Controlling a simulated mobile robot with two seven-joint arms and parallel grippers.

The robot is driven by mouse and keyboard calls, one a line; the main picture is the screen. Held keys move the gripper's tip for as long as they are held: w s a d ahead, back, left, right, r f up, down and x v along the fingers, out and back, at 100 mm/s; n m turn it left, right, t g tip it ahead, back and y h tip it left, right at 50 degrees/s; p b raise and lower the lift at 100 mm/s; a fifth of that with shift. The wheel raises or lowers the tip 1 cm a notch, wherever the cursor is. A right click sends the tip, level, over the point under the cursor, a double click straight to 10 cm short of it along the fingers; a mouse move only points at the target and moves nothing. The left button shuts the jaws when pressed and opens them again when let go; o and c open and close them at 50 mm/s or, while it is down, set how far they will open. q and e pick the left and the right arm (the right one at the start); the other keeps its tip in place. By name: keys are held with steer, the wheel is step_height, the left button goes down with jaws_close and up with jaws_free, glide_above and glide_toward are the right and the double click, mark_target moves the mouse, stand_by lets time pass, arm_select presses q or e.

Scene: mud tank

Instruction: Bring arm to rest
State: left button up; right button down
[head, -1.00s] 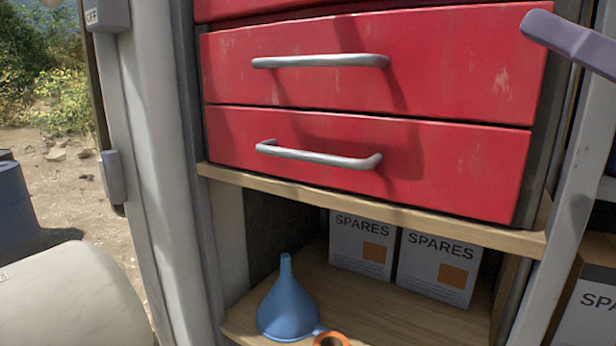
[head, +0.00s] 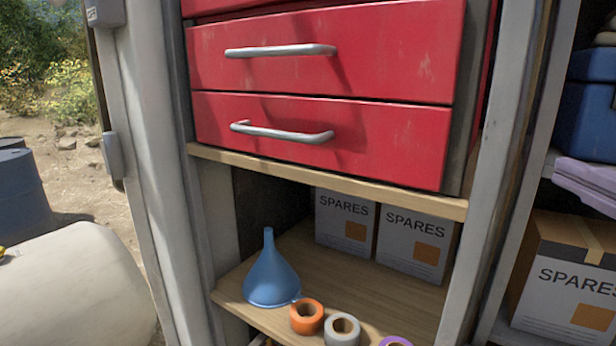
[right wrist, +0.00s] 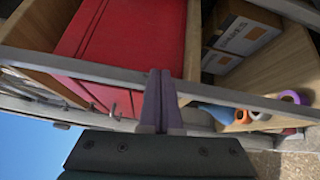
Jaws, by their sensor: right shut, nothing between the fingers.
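My right gripper (head: 575,175) shows at the right edge of the head view as purple fingers, in front of the right-hand shelf bay and above a large SPARES box. In the right wrist view the two purple fingers (right wrist: 160,75) are together and hold nothing. The rest of my right arm is out of the head view. My left gripper is in neither view.
Red drawers (head: 320,55) with metal handles, all closed in the head view, stand above a wooden shelf (head: 390,298). It holds a blue funnel (head: 270,275), tape rolls (head: 307,317) and SPARES boxes (head: 345,220). A grey post (head: 490,200) stands left of my right gripper.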

steer(key=s+a+f+m+g+h, duration=0.1)
steer(key=s+f+m+g+h, duration=0.1)
steer(key=s+f+m+g, duration=0.9)
steer(key=s+a+f+m+g+y, duration=0.1)
steer(key=s+a+f+m+g, duration=0.35)
steer(key=s+f+m, duration=0.5)
step_height(320, 180, up, 27)
steer(key=n+p, duration=0.2)
steer(key=p, duration=2.3)
steer(key=shift+s+d+n+t+p, duration=0.15)
steer(key=shift+s+n+t+p, duration=0.2)
steer(key=shift+t+p, duration=0.1)
